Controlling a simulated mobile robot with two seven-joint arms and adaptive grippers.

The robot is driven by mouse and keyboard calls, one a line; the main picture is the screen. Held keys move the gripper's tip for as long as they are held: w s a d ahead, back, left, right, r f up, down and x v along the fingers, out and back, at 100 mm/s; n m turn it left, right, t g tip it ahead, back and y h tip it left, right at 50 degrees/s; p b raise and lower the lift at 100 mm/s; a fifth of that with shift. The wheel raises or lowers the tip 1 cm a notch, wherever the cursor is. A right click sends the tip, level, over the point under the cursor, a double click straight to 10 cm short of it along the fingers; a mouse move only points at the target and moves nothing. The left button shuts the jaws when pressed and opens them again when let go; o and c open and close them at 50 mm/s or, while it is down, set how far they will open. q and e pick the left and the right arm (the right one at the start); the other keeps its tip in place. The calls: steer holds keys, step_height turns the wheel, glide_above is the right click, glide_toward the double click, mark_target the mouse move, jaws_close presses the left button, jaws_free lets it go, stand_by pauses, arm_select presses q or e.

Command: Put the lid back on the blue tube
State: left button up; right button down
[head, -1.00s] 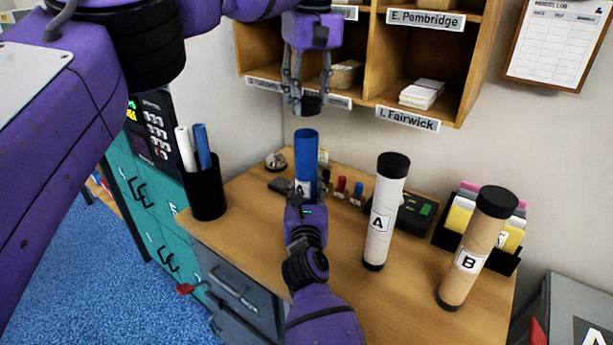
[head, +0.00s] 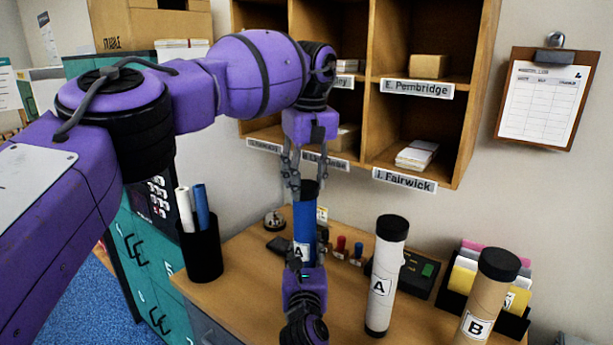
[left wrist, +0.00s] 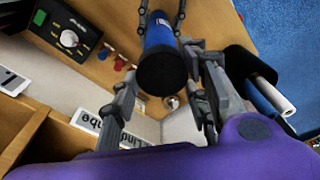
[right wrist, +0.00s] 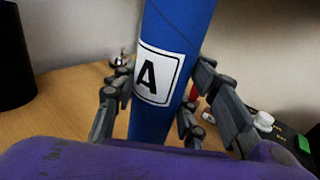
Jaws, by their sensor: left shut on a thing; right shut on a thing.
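The blue tube (head: 304,222) stands upright over the desk, with a white label marked A (right wrist: 160,74) on its side. My right gripper (head: 307,262) is shut around its lower part; its fingers flank the tube in the right wrist view. The black lid (head: 309,190) is at the tube's top, between the fingers of my left gripper (head: 306,180), which is shut on it from above. In the left wrist view the lid (left wrist: 162,74) covers the end of the blue tube. No gap shows between them; I cannot tell if the lid is fully seated.
A white tube A (head: 385,280) and a brown tube B (head: 487,295) stand to the right. A black cup (head: 203,248) with rolls stands left. Wooden pigeonholes (head: 365,100) rise close behind my left gripper. A card holder (head: 515,318) is at the right.

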arm_select(q)
steer(key=shift+f, duration=0.6)
steer(key=shift+f, duration=0.6)
steer(key=o, duration=0.8)
step_height(320, 180, up, 12)
steer(key=s, duration=0.1)
steer(key=shift+s+d, duration=0.15)
steer(key=shift+d, duration=0.05)
